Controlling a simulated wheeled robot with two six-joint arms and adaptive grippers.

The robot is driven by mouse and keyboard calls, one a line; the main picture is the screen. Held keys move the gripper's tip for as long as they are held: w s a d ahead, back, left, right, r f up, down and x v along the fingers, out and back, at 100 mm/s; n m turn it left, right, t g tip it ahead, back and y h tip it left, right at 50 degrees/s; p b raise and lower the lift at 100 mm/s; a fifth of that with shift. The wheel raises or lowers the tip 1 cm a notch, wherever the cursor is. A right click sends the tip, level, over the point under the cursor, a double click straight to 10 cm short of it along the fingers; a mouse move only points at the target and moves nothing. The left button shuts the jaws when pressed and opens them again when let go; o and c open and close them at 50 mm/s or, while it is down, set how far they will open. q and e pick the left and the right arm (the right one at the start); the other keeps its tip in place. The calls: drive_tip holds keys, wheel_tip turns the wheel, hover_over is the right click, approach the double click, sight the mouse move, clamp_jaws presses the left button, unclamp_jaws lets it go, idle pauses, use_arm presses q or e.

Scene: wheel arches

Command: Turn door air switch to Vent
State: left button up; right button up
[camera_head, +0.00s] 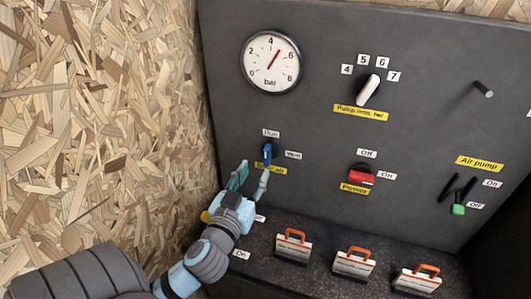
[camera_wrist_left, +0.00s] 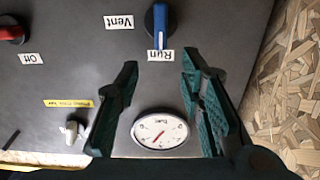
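The door air switch is a blue knob (camera_head: 267,154) on the dark panel, with a "Run" label (camera_head: 271,133) above it and a "Vent" label (camera_head: 293,155) to its right. Its yellow name label is partly hidden by my gripper. In the left wrist view, upside down, the blue handle (camera_wrist_left: 160,28) points at "Run" (camera_wrist_left: 158,56), with "Vent" (camera_wrist_left: 119,21) to the side. My left gripper (camera_head: 254,171) is open and empty just below the switch; its fingers (camera_wrist_left: 160,64) are apart, with no contact visible. My right gripper is not in view.
A pressure gauge (camera_head: 271,62) is above the switch. A white selector knob (camera_head: 368,89), a red power switch (camera_head: 361,175) and a green-tipped air pump lever (camera_head: 458,209) are to the right. Several orange-handled switches (camera_head: 294,238) stand below. A chipboard wall (camera_head: 110,100) borders the panel's left.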

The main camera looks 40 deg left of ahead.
sight(265, 152)
use_arm(q)
drive_tip(key=x, duration=0.9)
drive_tip(key=shift+w+a+p, duration=0.1)
drive_tip(key=shift+w+p, duration=0.1)
drive_tip(key=shift+p, duration=0.2)
clamp_jaws()
